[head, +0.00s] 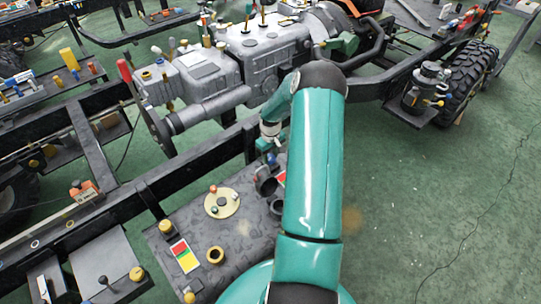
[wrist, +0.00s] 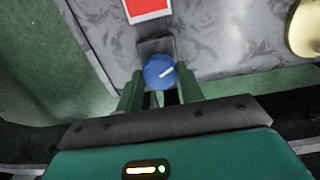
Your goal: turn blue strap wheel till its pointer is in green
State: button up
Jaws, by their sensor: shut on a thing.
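The blue strap wheel (wrist: 158,72) is a round blue knob with a white pointer line on its face. The line points right and slightly up in the wrist view. My gripper (wrist: 160,88) has its two green fingers on either side of the wheel and is shut on it. A dark block (wrist: 156,46) lies just behind the wheel. Beyond it is a white-edged plate (wrist: 147,8) with a red field, cut by the top edge; no green field shows on it there. In the head view my arm hides most of the wheel area.
Open green floor lies to the right.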

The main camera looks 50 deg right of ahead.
aim_at(271, 157)
jog(key=shift+m, duration=0.3)
jog(key=m, duration=0.3)
jog(key=shift+m, duration=1.6)
jog(key=o, duration=1)
jog(key=shift+r, duration=0.1)
notch_tip(271, 157, up, 14)
